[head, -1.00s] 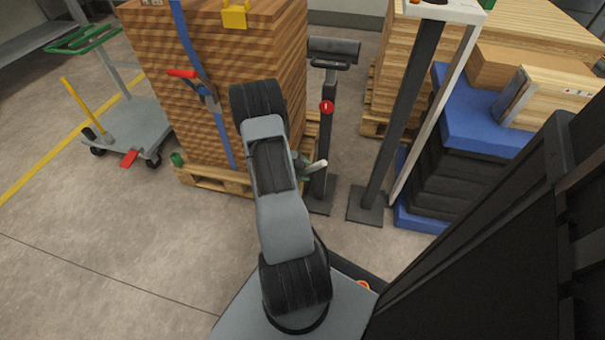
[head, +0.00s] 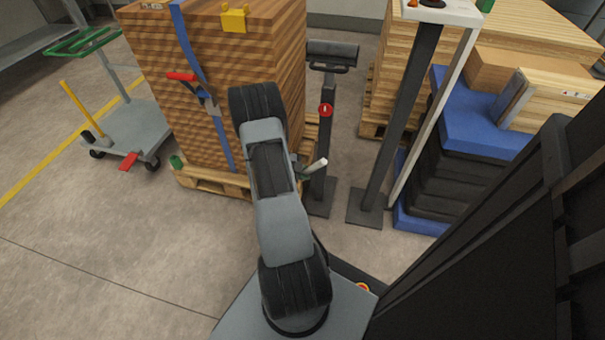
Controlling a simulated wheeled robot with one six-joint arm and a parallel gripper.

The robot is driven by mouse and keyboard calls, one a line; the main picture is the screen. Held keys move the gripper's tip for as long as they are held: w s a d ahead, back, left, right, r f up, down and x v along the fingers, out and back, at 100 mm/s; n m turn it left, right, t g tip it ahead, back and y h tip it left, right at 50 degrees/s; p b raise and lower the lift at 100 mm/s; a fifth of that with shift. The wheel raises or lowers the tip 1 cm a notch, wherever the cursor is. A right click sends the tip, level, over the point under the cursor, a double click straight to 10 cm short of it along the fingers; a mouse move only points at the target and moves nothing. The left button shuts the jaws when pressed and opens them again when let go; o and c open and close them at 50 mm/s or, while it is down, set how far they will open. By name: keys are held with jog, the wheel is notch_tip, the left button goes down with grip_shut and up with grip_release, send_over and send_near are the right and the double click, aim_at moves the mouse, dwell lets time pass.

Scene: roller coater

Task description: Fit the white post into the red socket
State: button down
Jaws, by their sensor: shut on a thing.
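The white post (head: 317,167) is a short pale stick that shows just right of my arm, tilted, its free end pointing right and slightly up. My gripper (head: 303,173) is mostly hidden behind my arm; only a small dark greenish part shows at the post's lower left end, shut on it. A red round piece with a pale mark (head: 325,110) sits on the front of a dark upright stand; it may be the red socket, but its opening is too small to make out. The post is below this red piece in the picture, apart from it.
A strapped stack of boards (head: 210,110) on a pallet stands behind my arm. A second dark stand (head: 403,120) and a blue-topped stack (head: 465,120) are right. A trolley (head: 135,130) is at left. Bare floor (head: 110,240) lies front left.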

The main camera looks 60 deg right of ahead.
aim_at(310, 168)
jog(key=shift+r+p, duration=0.4)
jog(key=shift+r, duration=0.1)
notch_tip(310, 168, up, 2)
jog(key=shift+r+p, duration=0.25)
jog(key=shift+p, duration=0.7)
jog(key=a+r+p, duration=0.1)
jog(key=r, duration=0.1)
jog(key=s+a+r+p, duration=0.1)
jog(key=a+r, duration=0.1)
jog(key=s+a+r+p, duration=0.1)
jog(key=r, duration=0.1)
jog(key=shift+s+a+r+p, duration=0.2)
jog(key=shift+s+p, duration=0.05)
jog(key=shift+p, duration=0.1)
jog(key=s+a+r+p, duration=0.2)
jog(key=s+a+r, duration=0.1)
jog(key=a, duration=0.4)
jog(key=shift+s+a+p, duration=0.35)
jog(key=shift+s+a, duration=0.05)
jog(key=shift+s, duration=0.35)
